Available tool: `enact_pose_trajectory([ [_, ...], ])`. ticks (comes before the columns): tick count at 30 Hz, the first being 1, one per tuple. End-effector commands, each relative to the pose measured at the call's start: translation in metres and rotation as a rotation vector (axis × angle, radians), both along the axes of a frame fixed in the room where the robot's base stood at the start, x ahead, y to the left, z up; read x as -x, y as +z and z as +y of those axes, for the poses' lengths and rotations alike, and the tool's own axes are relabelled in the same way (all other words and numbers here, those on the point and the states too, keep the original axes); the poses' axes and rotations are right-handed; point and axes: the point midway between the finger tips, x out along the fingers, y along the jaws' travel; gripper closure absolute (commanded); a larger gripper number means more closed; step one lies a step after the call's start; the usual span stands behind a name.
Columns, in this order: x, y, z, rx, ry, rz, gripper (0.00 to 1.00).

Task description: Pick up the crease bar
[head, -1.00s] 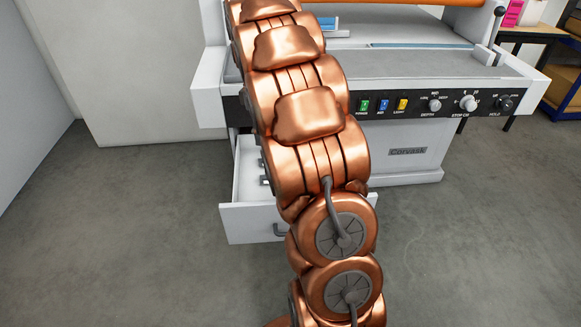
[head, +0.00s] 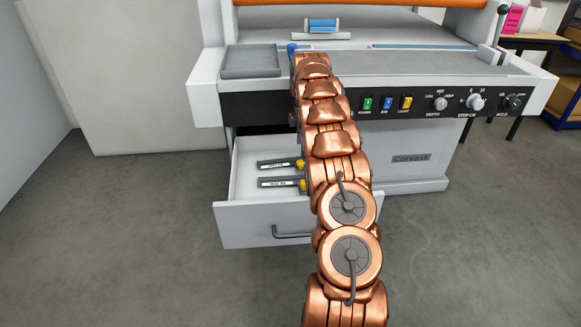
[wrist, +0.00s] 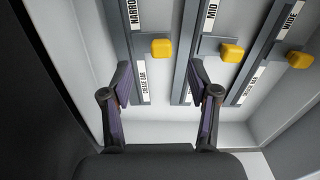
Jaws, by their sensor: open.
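Three dark crease bars with yellow tabs lie side by side in an open white drawer (head: 262,230). In the wrist view they are the narrow bar (wrist: 121,40) at left, the mid bar (wrist: 197,50) in the middle and the wide bar (wrist: 264,52) at right. The head view shows two bars, one (head: 280,164) behind the other (head: 278,184), their right ends by my arm. My gripper (wrist: 160,78) is open and empty over the drawer. Its left finger overlaps the narrow bar and its right finger the mid bar; contact is unclear. My arm hides the gripper in the head view.
The drawer belongs to a white machine (head: 410,180) with a dark control panel (head: 425,103). A grey tray (head: 250,62) sits on its top left. Drawer walls surround the bars. The floor (head: 120,250) at left is clear.

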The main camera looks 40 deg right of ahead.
Motion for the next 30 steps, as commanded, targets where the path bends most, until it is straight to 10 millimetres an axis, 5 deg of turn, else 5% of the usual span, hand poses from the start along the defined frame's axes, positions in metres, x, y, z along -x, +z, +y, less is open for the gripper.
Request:
enact_pose_trajectory([
  [22,-0.001,-0.072,0.005,-0.001,0.002,-0.001,0.40],
  [30,-0.002,-0.077,0.005,0.001,0.003,-0.003,0.40],
])
